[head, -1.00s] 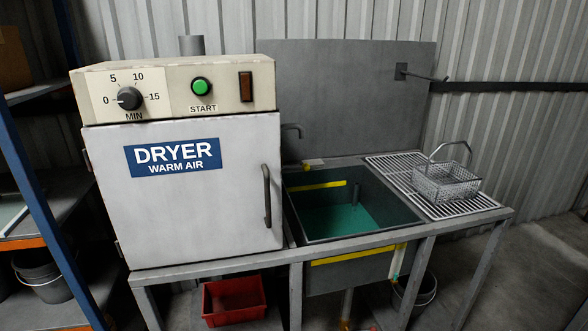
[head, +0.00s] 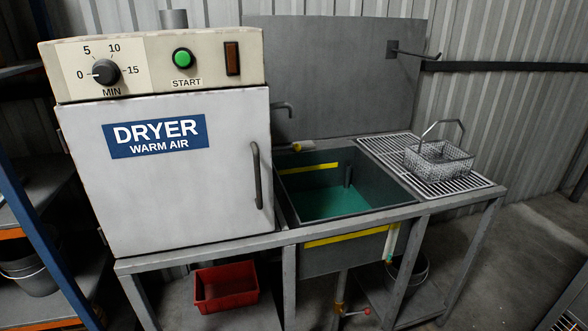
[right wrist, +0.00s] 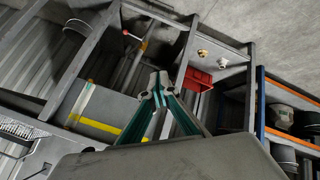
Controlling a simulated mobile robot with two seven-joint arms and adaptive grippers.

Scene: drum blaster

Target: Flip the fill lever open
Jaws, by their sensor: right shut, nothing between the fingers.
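The sink unit has a grey tap spout (head: 284,107) at its back left, beside the dryer. A small yellow piece (head: 302,146) sits on the rim below the spout; it may be the fill lever, but it is too small to tell its position. Under the tank (head: 345,256) a red-handled valve (head: 356,312) sits on a pipe; its red handle also shows in the right wrist view (right wrist: 132,34). My right gripper (right wrist: 158,82) is shut and empty in the right wrist view, in front of the bench underside. My left gripper is not in view.
The dryer (head: 180,210) stands left of the sink. A wire basket (head: 438,163) sits on the drain grid (head: 385,150) at right. A red bin (head: 225,288) lies under the bench. Shelves with a blue post (head: 40,240) stand at left.

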